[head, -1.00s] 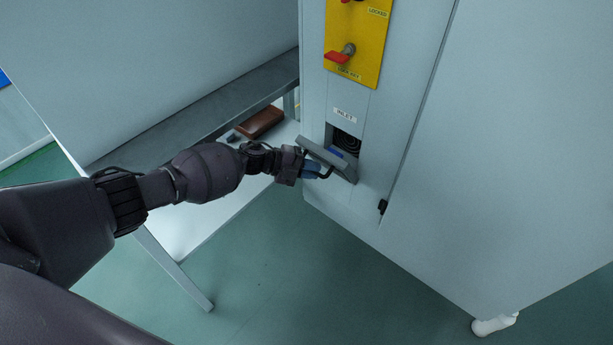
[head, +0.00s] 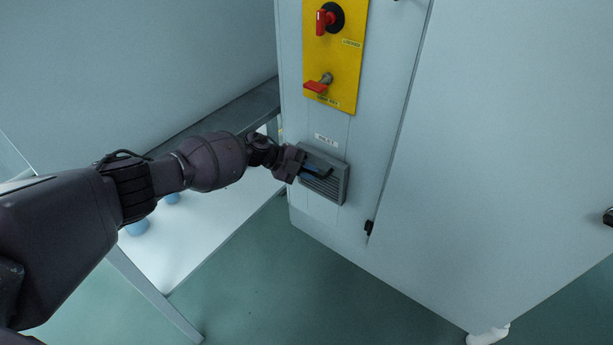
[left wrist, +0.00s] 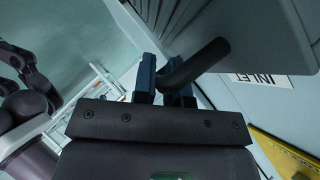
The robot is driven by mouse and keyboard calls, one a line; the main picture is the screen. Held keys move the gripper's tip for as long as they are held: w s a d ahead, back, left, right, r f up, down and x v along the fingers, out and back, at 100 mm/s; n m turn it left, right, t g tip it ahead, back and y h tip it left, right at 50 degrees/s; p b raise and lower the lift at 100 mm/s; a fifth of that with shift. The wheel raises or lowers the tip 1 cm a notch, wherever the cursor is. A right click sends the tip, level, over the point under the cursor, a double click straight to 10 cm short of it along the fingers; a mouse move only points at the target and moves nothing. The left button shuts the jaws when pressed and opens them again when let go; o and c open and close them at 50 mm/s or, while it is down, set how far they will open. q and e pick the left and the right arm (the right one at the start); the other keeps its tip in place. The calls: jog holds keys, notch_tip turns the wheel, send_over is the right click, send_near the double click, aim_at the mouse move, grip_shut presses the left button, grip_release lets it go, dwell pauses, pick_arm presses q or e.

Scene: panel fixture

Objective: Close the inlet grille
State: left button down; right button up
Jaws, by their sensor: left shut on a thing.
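The inlet grille (head: 326,187) is a grey slatted panel on the lower front of the cabinet, below the INLET label (head: 327,141). It lies about flat against the cabinet front and covers the opening. My left gripper (head: 309,172) is at the grille's upper left, shut on its dark handle. In the left wrist view, the blue fingers (left wrist: 166,85) are around the dark curved handle (left wrist: 203,62), and the grille's slats (left wrist: 165,18) show above. Whether a thin gap is left at the grille's edge I cannot tell. My right gripper is not seen in the head view.
A yellow panel (head: 345,60) with red rotary handles is above the grille. A black latch (head: 369,227) sits on the cabinet to the lower right. A white-topped table (head: 190,235) with blue items (head: 137,228) stands left, under my arm.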

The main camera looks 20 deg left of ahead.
pick_arm(q)
jog(key=shift+w+d+r, duration=0.15)
jog(key=shift+w+r, duration=0.05)
jog(key=shift+w, duration=0.25)
jog(key=shift+w+r, duration=0.1)
jog(key=shift+r, duration=0.05)
jog(key=c, duration=1.4)
grip_release()
jog(key=shift+d, duration=0.1)
jog(key=shift+c, duration=0.2)
jog(key=p+v, duration=0.1)
jog(key=v, duration=0.6)
jog(key=shift+a, duration=0.25)
